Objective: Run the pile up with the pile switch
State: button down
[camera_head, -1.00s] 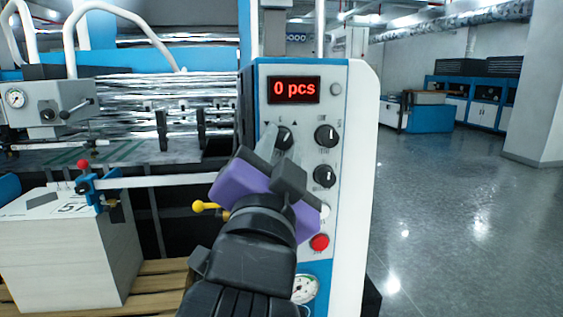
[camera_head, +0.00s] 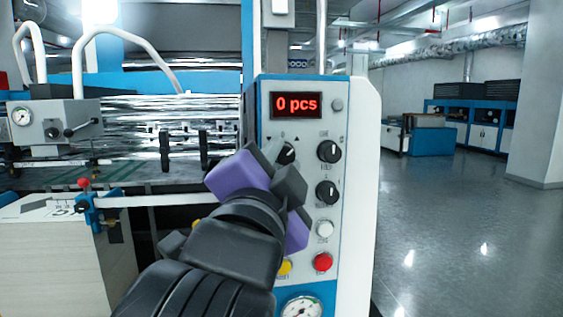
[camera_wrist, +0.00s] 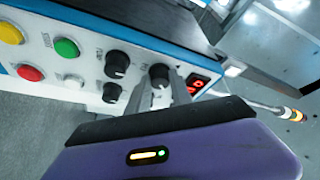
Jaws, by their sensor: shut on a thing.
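The pile switch (camera_head: 286,153) is a black knob at the top left of the control panel, with small arrow marks above it. My gripper (camera_wrist: 165,92) is shut on it; in the wrist view its grey fingers close on the knob (camera_wrist: 160,74). In the head view my gripper (camera_head: 280,163) covers part of the knob, so its exact setting is hard to tell. The pile (camera_head: 50,255) is a tall white paper stack at the lower left, its top close below the bar with the blue clamp (camera_head: 88,207).
The panel display (camera_head: 296,105) reads 0 pcs. Other knobs (camera_head: 328,152) sit to the right, with white, yellow and red (camera_head: 322,262) buttons below. A pressure gauge (camera_head: 302,308) is at the bottom. Open floor (camera_head: 450,230) lies right of the panel.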

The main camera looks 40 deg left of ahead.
jog(key=c, duration=1.1)
grip_release()
jog(key=shift+f, duration=0.1)
jog(key=shift+c, duration=0.2)
jog(key=b+v, duration=0.1)
jog(key=v, duration=0.6)
jog(key=shift+s+d+b, duration=0.2)
jog(key=shift+s+b, duration=0.15)
